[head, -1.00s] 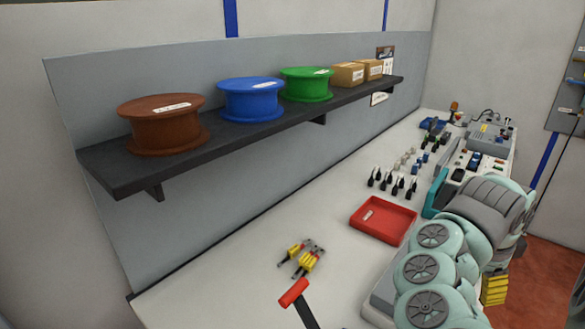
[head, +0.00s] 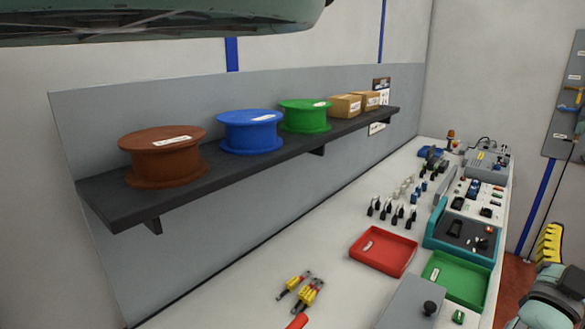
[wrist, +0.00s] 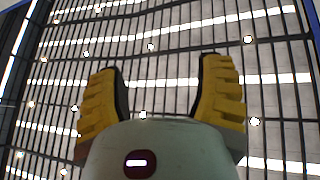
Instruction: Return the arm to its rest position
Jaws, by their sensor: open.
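My gripper shows in the wrist view (wrist: 157,64) with its two yellow fingers spread wide apart and nothing between them. It points up at the ceiling. In the head view, one yellow finger of my gripper (head: 549,243) stands upright at the right edge, past the bench's right side. Part of my arm (head: 560,290) is below it at the lower right corner. The other finger cannot be made out in the head view.
The bench holds a red tray (head: 383,252), a green tray (head: 440,272), yellow-handled tools (head: 300,290) and a teal-framed device (head: 462,236). A shelf (head: 98,200) with spools runs along the wall. A grey panel (head: 565,100) hangs at right.

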